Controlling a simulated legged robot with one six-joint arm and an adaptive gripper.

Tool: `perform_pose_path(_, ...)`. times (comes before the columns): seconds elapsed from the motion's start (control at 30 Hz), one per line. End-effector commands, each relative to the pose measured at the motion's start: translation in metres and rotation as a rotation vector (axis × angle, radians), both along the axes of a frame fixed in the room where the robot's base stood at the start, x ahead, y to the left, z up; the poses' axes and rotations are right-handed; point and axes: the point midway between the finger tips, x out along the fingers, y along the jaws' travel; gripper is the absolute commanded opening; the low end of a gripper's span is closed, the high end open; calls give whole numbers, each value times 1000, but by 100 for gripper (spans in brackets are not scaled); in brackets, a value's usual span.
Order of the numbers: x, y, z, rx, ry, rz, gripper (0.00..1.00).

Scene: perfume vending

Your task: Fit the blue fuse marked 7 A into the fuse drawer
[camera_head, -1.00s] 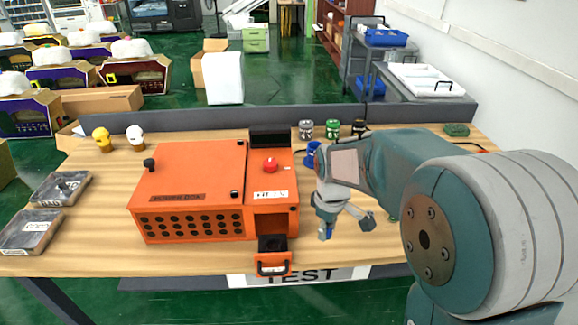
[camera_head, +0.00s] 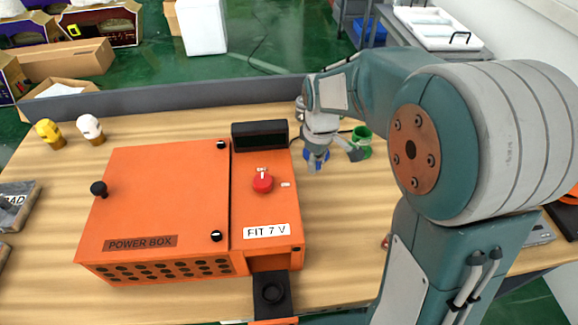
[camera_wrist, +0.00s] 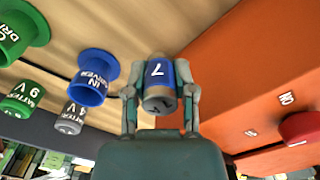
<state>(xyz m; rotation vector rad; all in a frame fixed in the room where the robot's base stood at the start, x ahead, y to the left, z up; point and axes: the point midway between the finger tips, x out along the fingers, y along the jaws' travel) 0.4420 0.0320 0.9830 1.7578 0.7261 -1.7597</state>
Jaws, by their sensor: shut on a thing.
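A blue fuse (camera_wrist: 158,72) with a 7 on its side and a grey end is held between the two fingers of my gripper (camera_wrist: 160,92) in the wrist view. Its unit letter is not clear. In the head view my gripper (camera_head: 336,157) is right of the orange power box (camera_head: 160,190), near its back; the fuse cannot be told apart there. The fuse drawer (camera_head: 270,285) is pulled out at the box's front right, below a label reading FIT 7 V (camera_head: 266,231). The drawer's front is cut off by the frame.
A blue holder (camera_wrist: 93,78), a green holder (camera_wrist: 24,28), a grey fuse (camera_wrist: 74,114) and a green fuse (camera_wrist: 24,97) stand beside my gripper. A red knob (camera_head: 262,181) rises from the box top.

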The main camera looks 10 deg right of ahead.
Motion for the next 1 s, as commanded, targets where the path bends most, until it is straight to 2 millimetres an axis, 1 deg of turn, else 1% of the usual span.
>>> perform_pose_path(0.07, -1, 0, -10, 0, 6, 0, 0)
perform_pose_path(0.2, -1, 0, -38, -1, 8, 0, 0)
perform_pose_path(0.3, 0, 0, -54, -1, 6, 0, 0)
perform_pose_path(0.47, 0, 0, -67, -1, 5, 0, 0)
perform_pose_path(0.7, 0, 0, -98, -1, 5, 0, 0)
perform_pose_path(1.0, 0, 0, -101, 0, 3, 0, 0)
